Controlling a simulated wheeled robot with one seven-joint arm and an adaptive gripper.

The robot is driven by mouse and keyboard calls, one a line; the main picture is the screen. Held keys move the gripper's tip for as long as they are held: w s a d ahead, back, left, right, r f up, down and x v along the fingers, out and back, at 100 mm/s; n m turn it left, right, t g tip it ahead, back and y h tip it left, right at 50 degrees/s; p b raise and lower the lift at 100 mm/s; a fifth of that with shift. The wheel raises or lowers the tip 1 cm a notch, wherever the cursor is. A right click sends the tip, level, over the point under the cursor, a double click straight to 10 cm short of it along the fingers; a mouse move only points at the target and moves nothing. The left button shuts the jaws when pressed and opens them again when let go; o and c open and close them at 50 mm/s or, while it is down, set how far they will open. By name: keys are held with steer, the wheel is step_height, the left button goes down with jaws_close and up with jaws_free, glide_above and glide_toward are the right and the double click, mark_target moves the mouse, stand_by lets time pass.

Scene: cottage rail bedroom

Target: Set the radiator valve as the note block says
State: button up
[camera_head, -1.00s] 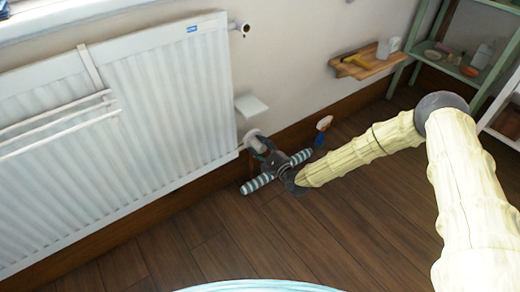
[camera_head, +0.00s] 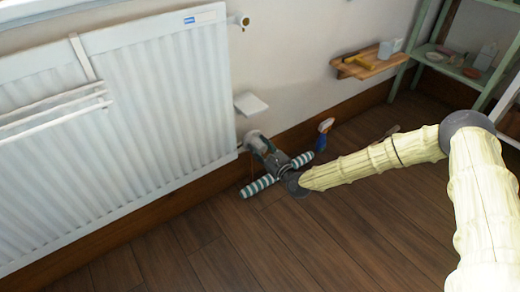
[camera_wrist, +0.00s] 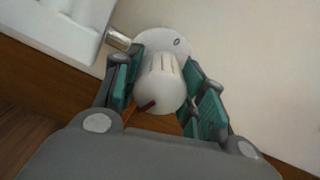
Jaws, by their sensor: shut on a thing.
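The radiator valve's white knob (camera_wrist: 160,78) sits between my gripper's fingers in the wrist view. It has grooves along its side and a red mark near its front end. A white round plate with a small dark mark is behind it. My gripper (camera_wrist: 160,92) has its teal-padded fingers around the knob, shut on it. In the head view my gripper (camera_head: 261,148) is at the valve (camera_head: 251,138), at the radiator's lower right corner. A small white block (camera_head: 384,51) stands on a wooden wall shelf. No writing on it can be read, and I cannot tell whether it is the note block.
The white radiator (camera_head: 150,110) fills the left. A white wall ledge (camera_head: 250,104) is just above the valve. A teal-striped roll (camera_head: 258,186) shows either side of my wrist. A blue-and-white bottle (camera_head: 322,136) stands near the skirting. The wooden floor (camera_head: 230,245) in front is clear.

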steer(key=shift+f, duration=0.1)
stand_by(0.3)
steer(key=o, duration=1)
steer(key=shift+d, duration=0.1)
steer(key=v, duration=1.2)
